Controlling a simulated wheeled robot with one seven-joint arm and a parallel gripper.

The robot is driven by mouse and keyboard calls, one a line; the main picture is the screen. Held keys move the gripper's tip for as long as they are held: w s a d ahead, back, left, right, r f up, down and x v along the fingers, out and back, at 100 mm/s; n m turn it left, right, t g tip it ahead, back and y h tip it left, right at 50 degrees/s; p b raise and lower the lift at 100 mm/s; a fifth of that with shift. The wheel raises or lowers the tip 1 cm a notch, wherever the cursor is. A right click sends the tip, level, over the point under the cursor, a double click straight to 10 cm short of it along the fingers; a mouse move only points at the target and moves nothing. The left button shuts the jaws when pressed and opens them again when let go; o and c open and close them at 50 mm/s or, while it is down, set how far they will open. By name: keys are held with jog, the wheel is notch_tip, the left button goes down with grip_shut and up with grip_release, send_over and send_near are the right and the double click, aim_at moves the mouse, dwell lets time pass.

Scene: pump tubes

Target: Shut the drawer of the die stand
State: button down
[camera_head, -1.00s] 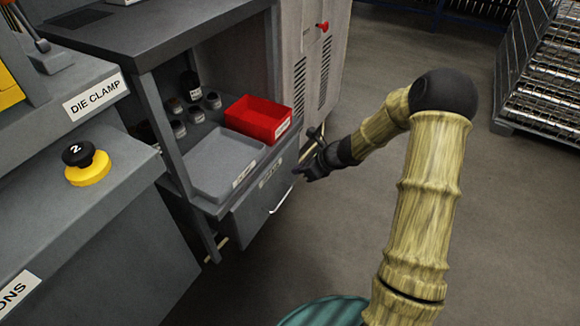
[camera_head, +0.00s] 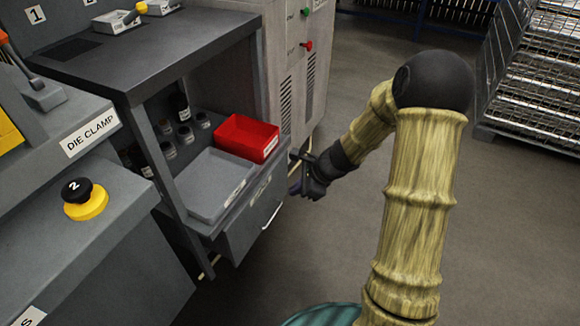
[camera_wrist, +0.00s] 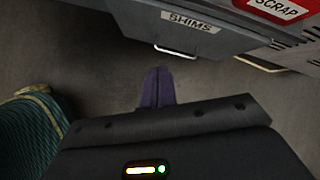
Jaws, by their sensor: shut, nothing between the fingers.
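The die stand (camera_head: 160,50) is a dark grey cabinet at the left of the head view. Its grey drawer (camera_head: 245,228) sits below the open shelf, with a pale bar handle (camera_head: 273,215). In the wrist view the drawer front (camera_wrist: 140,20) carries a SHIMS label and its handle (camera_wrist: 176,52) shows at the top. How far the drawer stands out is hard to tell. My gripper (camera_head: 297,188) is just right of the drawer's right end, apart from the handle. In the wrist view its purple fingers (camera_wrist: 157,85) are shut together and empty, pointing toward the drawer side over bare floor.
A grey tray (camera_head: 195,208) and a red SCRAP bin (camera_head: 250,150) sit above the drawer, with several small dark jars behind. A pale cabinet (camera_head: 300,75) stands beyond. A wire rack (camera_head: 535,75) is at far right. The floor in front is clear.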

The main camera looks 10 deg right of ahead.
jog(key=s+d+r+n+g+h+p, duration=0.1)
jog(key=s+r+n+h+p, duration=0.5)
jog(key=s+r+n, duration=1)
jog(key=s+d+n+p, duration=0.1)
jog(key=s+n, duration=0.1)
jog(key=n, duration=0.2)
jog(key=shift+r, duration=0.35)
